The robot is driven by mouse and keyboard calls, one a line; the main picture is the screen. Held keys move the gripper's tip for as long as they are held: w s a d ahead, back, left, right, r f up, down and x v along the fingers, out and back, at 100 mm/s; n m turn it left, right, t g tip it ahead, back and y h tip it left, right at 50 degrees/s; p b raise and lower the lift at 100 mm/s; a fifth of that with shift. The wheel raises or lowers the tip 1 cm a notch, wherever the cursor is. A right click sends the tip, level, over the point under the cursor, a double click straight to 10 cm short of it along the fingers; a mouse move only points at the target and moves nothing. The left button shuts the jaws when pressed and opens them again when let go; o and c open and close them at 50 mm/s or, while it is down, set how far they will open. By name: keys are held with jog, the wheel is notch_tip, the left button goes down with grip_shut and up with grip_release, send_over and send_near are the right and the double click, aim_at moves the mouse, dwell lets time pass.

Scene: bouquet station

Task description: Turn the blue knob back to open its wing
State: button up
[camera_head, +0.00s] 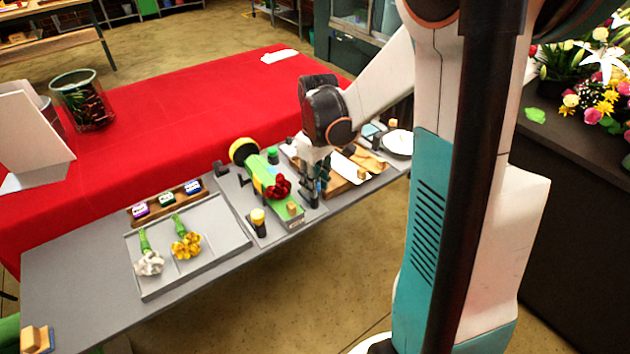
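A green and yellow fixture (262,172) lies on a grey base on the table, with a round yellow and black end at its upper left. A red flower head (279,187) is at its right side. My gripper (316,192) points down just right of the red flower, near the base's right edge. The fingers are small and dark, and I cannot tell whether they are open or touch anything. I cannot make out a blue knob or a wing; the gripper and arm may hide them. A yellow-topped black post (258,222) stands at the base's front.
A grey tray (222,222) at left holds a white flower (149,262) and a yellow flower (186,243). Behind it is a wooden rack with purple, green and blue labelled blocks. A wooden board (340,185) and white plate (398,143) lie right of my gripper.

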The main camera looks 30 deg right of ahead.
jog(key=shift+m, duration=0.3)
jog(key=m, duration=0.4)
jog(key=shift+p, duration=0.4)
jog(key=m, duration=0.5)
jog(key=shift+p, duration=0.3)
jog(key=m, duration=0.4)
jog(key=shift+s, duration=0.1)
jog(key=m, duration=0.4)
jog(key=shift+a+m, duration=0.1)
jog(key=shift+m, duration=0.2)
jog(key=shift+p, duration=0.3)
jog(key=o, duration=1.1)
